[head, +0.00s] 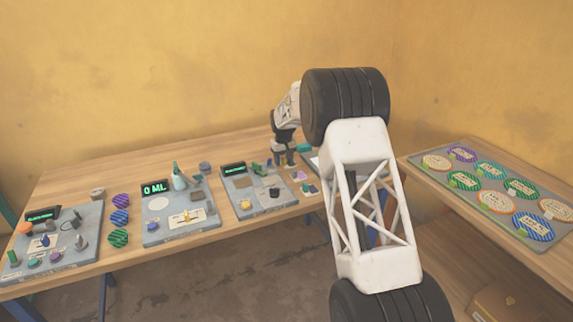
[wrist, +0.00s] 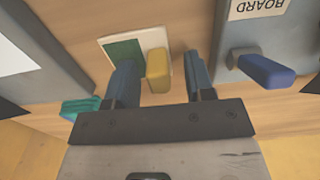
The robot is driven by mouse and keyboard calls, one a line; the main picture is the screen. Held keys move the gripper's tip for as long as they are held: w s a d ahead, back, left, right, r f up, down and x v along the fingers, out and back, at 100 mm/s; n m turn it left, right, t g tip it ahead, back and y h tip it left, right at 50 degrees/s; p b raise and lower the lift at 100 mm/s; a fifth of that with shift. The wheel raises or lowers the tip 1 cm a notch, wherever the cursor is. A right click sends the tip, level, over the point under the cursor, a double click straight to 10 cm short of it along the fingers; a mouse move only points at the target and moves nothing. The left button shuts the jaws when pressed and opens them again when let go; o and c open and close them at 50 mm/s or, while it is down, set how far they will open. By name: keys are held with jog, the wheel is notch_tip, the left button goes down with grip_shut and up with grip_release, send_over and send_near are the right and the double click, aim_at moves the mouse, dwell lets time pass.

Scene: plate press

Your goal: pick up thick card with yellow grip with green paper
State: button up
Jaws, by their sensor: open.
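In the wrist view the thick card is a cream-edged slab with green paper (wrist: 122,52) on its face and a yellow grip (wrist: 157,70) at its right part. My gripper (wrist: 160,62) is open, with one dark blue finger on each side of the yellow grip. The grip is nearer the left finger. I cannot tell whether either finger touches it. In the head view my gripper (head: 284,158) is small, at the back of the wooden table. I cannot make out this card there for sure.
In the wrist view a blue handle (wrist: 265,70) sits on a grey board to the right, and a teal striped piece (wrist: 80,107) lies by the left finger. In the head view grey panels (head: 180,210) line the table, and a tray (head: 460,190) of round plates stands right.

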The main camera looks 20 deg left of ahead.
aim_at(284, 157)
dwell(0.5)
grip_shut()
jog(key=shift+r, duration=0.1)
jog(key=shift+r, duration=4.95)
